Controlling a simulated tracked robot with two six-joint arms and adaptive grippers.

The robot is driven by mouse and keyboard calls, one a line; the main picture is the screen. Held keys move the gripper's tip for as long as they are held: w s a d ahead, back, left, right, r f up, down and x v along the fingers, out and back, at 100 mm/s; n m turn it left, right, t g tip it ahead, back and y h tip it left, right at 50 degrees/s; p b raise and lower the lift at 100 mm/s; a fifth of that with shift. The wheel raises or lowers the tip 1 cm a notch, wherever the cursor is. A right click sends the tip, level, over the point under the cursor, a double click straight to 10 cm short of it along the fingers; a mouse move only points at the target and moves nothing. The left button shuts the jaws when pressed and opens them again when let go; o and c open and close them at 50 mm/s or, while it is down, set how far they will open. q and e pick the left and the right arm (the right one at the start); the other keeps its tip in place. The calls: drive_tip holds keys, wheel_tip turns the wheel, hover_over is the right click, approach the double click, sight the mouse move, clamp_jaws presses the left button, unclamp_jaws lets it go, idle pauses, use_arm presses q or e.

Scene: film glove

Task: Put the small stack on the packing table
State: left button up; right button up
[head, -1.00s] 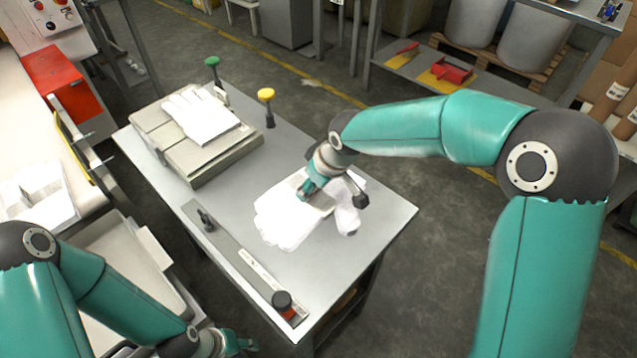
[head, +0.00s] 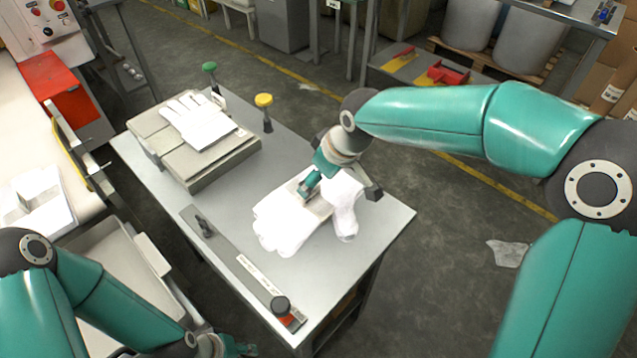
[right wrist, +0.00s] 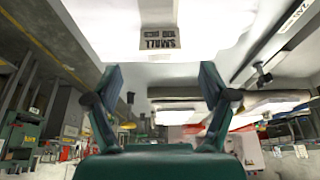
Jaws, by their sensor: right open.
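The small stack, white gloves (head: 283,222), lies on the grey-topped packing table (head: 370,232) near its right side. A white bunched part (head: 345,215) of it hangs at its right end. My right gripper (head: 305,190) is over the stack in the head view.
A grey block with a flat white glove (head: 197,120) on it stands at the table's back left. A long metal strip (head: 240,262) with a dark knob runs along the front-left edge.

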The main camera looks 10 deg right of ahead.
drive_tip(key=shift+v, duration=2.65)
drive_tip(key=shift+s, duration=0.15)
